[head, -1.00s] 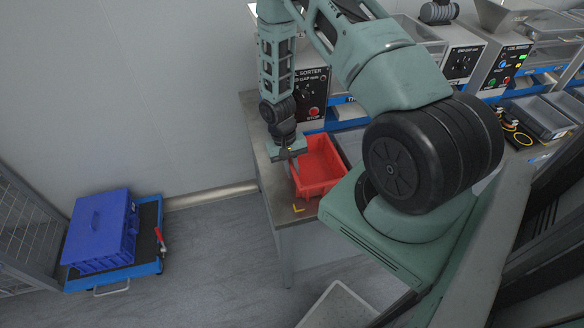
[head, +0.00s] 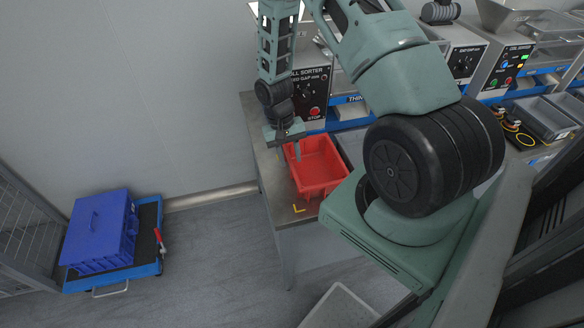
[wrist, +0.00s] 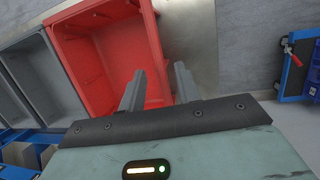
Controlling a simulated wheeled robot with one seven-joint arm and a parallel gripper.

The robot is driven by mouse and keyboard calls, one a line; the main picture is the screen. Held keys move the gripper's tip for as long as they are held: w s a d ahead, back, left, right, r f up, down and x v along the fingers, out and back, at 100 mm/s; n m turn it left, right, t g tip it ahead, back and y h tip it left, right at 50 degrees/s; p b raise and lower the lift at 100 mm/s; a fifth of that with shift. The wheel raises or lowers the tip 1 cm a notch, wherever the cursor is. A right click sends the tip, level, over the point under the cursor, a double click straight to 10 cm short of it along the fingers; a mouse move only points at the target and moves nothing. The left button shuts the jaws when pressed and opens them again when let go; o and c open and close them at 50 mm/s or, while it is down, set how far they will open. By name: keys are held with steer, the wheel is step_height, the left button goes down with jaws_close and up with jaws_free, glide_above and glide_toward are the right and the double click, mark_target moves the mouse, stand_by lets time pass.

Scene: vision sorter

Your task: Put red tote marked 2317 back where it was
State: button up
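The red tote (head: 318,187) stands empty and upright at the left end of the grey worktop. It also shows in the wrist view (wrist: 95,55), beneath my fingers. No number can be read on it. My gripper (head: 296,150) is over the tote's left rim in the head view. In the wrist view my gripper (wrist: 160,82) is open, with a gap between its fingers. One finger appears over the tote's inside and the other beyond its wall, over the worktop. The fingers hold nothing, and their exact height above the rim is hard to tell.
A grey tote (wrist: 22,75) stands close beside the red one. Yellow corner marks (head: 298,209) lie at the worktop's front edge. Sorter machines (head: 312,95) stand behind. A blue crate (head: 98,232) sits on a cart (head: 148,268) on the floor at left.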

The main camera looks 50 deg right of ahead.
steer(key=b+v, duration=0.1)
steer(key=v, duration=0.6)
steer(key=s+a+r+n+t, duration=0.1)
steer(key=a+r+n, duration=0.2)
steer(key=a+r, duration=0.45)
steer(key=s+a+r+n+t, duration=0.1)
steer(key=a+r+n, duration=0.25)
steer(key=a, duration=0.75)
steer(key=s+a+r+n, duration=0.4)
steer(key=s+a, duration=0.2)
steer(key=s, duration=0.2)
steer(key=s+a+r+n+t, duration=0.1)
steer(key=s+a+r+n, duration=0.2)
steer(key=s, duration=0.6)
steer(key=a+r, duration=0.2)
steer(key=a, duration=0.1)
steer(key=shift+s+a+n, duration=0.2)
steer(key=shift+n, duration=0.15)
steer(key=shift+r, duration=0.1)
